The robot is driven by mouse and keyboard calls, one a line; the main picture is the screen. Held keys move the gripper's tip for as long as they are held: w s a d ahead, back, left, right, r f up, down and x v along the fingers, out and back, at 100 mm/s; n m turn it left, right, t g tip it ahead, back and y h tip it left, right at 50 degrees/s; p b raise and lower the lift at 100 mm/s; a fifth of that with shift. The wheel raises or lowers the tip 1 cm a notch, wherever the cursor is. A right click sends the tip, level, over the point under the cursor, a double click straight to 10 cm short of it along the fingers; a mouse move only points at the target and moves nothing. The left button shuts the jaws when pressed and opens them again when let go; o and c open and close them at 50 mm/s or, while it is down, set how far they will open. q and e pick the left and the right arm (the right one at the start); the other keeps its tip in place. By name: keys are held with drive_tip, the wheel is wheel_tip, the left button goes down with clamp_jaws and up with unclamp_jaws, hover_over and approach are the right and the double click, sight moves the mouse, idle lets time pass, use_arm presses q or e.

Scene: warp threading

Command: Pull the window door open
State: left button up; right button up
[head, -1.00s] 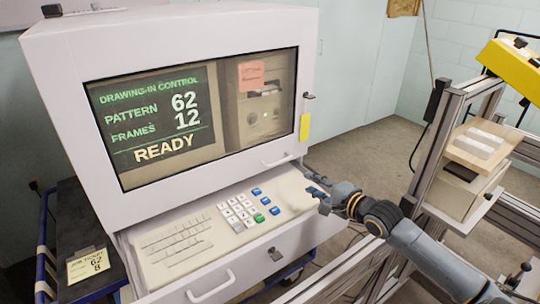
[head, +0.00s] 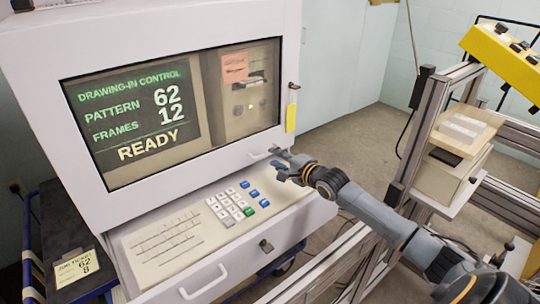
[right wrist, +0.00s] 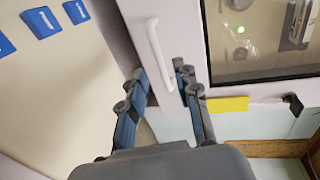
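The window door (head: 160,171) is the white-framed front of the control cabinet, and it looks closed. Its glass shows a green and yellow readout and a pale inner compartment with a pink note. A small white bar handle (head: 260,156) sits at its lower right; the handle also shows in the right wrist view (right wrist: 158,50). My right gripper (head: 278,163) is just right of the handle in the head view. In the right wrist view its fingers (right wrist: 162,78) are open, with the handle's near end between or just ahead of the tips. Contact cannot be told. My left gripper is out of view.
A keypad drawer (head: 190,235) juts out below the door, under my right gripper. A yellow tag (head: 291,117) hangs at the cabinet's right edge. A metal frame (head: 425,140) with a shelf stands to the right. A job ticket (head: 76,269) lies at lower left.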

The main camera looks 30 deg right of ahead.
drive_tip(key=shift+x, duration=1.9)
clamp_jaws()
